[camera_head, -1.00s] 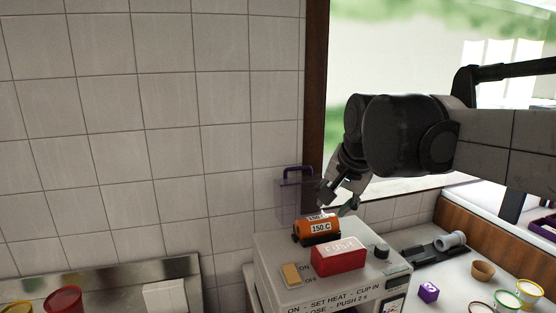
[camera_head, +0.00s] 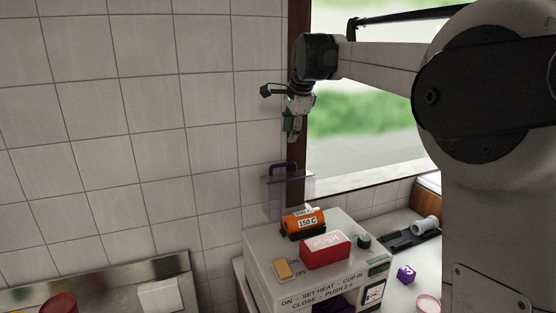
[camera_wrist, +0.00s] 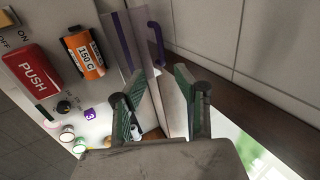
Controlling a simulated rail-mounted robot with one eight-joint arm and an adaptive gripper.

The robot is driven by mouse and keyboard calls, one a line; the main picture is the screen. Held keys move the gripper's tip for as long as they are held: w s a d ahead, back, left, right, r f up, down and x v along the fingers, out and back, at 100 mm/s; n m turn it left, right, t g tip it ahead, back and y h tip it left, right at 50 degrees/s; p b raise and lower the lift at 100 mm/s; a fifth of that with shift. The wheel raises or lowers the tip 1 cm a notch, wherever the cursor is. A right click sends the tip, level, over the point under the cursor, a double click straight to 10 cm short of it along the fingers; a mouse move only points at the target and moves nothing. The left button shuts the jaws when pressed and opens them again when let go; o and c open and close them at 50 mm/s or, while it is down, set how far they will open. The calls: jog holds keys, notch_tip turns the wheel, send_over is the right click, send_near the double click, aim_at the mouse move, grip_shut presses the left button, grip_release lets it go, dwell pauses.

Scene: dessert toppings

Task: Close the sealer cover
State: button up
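The sealer (camera_head: 262,248) is a pale box with a red PUSH block (camera_head: 326,251), an orange 150 C roller (camera_head: 304,222) and a yellow ON/OFF switch (camera_head: 283,270) on top. Its cover (camera_head: 275,196) is a see-through purple-tinted panel standing upright at the back, with a dark purple handle (camera_head: 283,166) on its top edge. In the wrist view the cover (camera_wrist: 122,38) and handle (camera_wrist: 155,45) lie beyond my fingertips. My gripper (camera_head: 291,132) is above the handle in the head view, apart from it. In the wrist view my gripper (camera_wrist: 158,75) is open, with nothing between its fingers.
The tiled wall (camera_head: 150,130) and dark window frame (camera_head: 298,30) are close behind the cover. A purple cube marked 3 (camera_head: 406,274) and a grey-black device (camera_head: 410,235) are right of the sealer. A red cup (camera_head: 60,303) is at lower left.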

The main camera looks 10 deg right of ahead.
jog(key=p, duration=0.2)
send_near(282, 174)
jog(key=w+f, duration=0.2)
jog(key=w, duration=0.1)
jog(key=w+f, duration=0.1)
jog(key=f, duration=0.1)
jog(key=shift+w+a+f, duration=0.1)
jog(key=shift+w+a, duration=0.2)
jog(key=shift+a, duration=0.1)
jog(key=shift+c, duration=0.5)
grip_shut()
